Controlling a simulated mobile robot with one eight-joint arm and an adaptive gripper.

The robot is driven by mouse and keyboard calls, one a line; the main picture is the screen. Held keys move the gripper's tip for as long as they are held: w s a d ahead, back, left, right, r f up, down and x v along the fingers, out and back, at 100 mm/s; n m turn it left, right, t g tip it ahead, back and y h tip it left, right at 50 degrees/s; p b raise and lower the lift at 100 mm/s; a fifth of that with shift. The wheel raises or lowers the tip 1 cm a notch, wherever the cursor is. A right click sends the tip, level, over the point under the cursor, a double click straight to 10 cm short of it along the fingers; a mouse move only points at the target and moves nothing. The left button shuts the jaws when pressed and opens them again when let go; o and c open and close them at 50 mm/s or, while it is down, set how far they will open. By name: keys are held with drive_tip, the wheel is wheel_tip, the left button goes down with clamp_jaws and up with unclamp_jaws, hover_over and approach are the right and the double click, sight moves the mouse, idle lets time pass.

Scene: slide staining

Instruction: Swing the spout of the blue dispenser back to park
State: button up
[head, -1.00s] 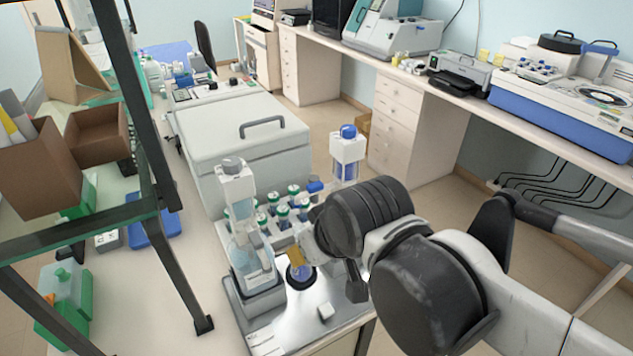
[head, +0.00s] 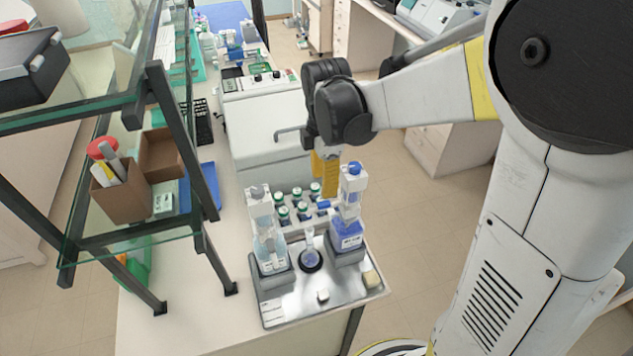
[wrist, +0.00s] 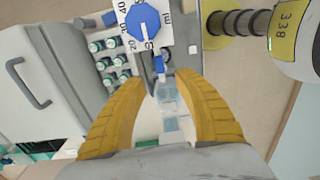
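The blue dispenser (head: 347,228) is a bottle of blue liquid with a blue top knob, standing at the back right of the metal tray (head: 325,303). Its blue spout (head: 324,206) points left in the head view. In the wrist view the knob (wrist: 143,22) is at the top and the spout (wrist: 159,66) points down the picture between my fingers. My gripper (wrist: 159,80) has yellow fingers, spread apart with nothing clasped between them. In the head view my gripper (head: 326,172) hangs behind and beside the dispenser's upper part. Contact with the spout cannot be told.
A clear dispenser (head: 265,236) stands at the tray's left. A small flask (head: 310,250) sits between the two bottles. A rack of green-capped bottles (head: 294,205) is just behind. A white lidded box (head: 262,135) stands farther back, and a glass shelf frame (head: 190,190) is at left.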

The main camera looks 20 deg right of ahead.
sight(323, 203)
wheel_tip(323, 203, down, 9)
drive_tip(key=shift+r+b, duration=0.2)
drive_tip(key=shift+b, duration=0.2)
clamp_jaws()
